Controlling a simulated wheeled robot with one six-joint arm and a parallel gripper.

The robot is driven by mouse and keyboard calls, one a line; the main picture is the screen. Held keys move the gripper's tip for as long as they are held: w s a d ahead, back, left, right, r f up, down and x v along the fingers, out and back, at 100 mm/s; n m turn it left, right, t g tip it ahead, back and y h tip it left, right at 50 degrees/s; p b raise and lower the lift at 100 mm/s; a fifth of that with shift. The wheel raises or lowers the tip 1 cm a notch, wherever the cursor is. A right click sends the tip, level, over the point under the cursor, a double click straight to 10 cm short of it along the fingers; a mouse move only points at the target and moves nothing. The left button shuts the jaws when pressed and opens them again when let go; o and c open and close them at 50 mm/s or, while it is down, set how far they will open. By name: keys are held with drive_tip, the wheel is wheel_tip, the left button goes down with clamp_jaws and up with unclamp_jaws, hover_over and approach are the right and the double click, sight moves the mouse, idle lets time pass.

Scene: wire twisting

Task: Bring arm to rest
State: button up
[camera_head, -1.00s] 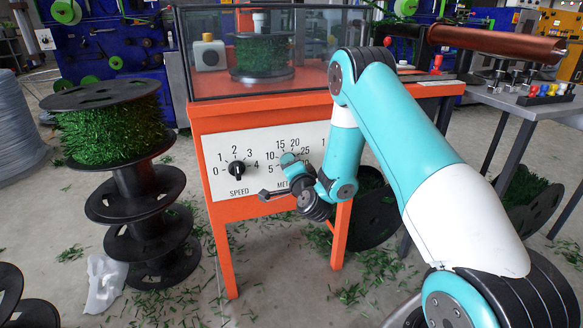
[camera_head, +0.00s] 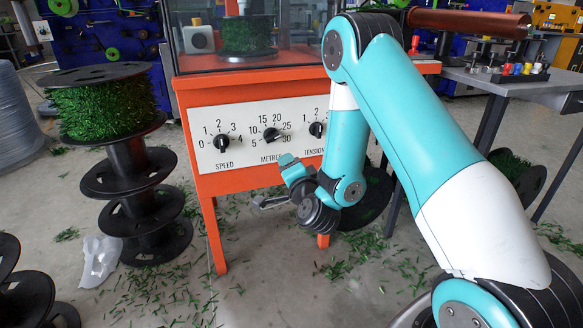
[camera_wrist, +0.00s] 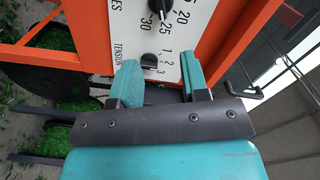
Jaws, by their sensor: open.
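My gripper (camera_wrist: 161,82) is open, its two teal fingers apart and nothing between them in the wrist view. In the head view my arm's end (camera_head: 302,182) hangs bent down in front of the orange machine (camera_head: 207,187), low and right of centre. The machine's white panel carries a SPEED knob (camera_head: 221,141), a METRES knob (camera_head: 271,134) and a TENSION knob (camera_head: 317,130). The TENSION knob (camera_wrist: 149,60) also shows beyond the fingers in the wrist view. I see no contact with the panel, though the exact gap is unclear.
A stack of black spools with green wire (camera_head: 100,108) stands at left, with a white crumpled bag (camera_head: 99,260) beside it. A grey table (camera_head: 500,84) with a copper-coloured roll (camera_head: 470,22) is at right. Green clippings litter the floor.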

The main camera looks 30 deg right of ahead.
idle(0.4)
drive_tip(key=s+a+r+n+g+y, duration=0.35)
drive_tip(key=a+n+y, duration=0.2)
drive_tip(key=a, duration=0.35)
drive_tip(key=s+a+r+n+g+y, duration=0.25)
drive_tip(key=a+r+n+y, duration=0.2)
drive_tip(key=a+n, duration=0.35)
drive_tip(key=s+a+r+n+g+h, duration=0.15)
drive_tip(key=s+n+g, duration=0.4)
drive_tip(key=s, duration=0.65)
drive_tip(key=s+a+r+n+g, duration=0.15)
drive_tip(key=s+n+g, duration=0.35)
drive_tip(key=s, duration=0.6)
wheel_tip(320, 180, up, 39)
drive_tip(key=s+d+g+p, duration=0.1)
drive_tip(key=p, duration=3.7)
drive_tip(key=shift+s+m, duration=0.3)
drive_tip(key=shift+m, duration=0.1)
drive_tip(key=shift+d, duration=0.1)
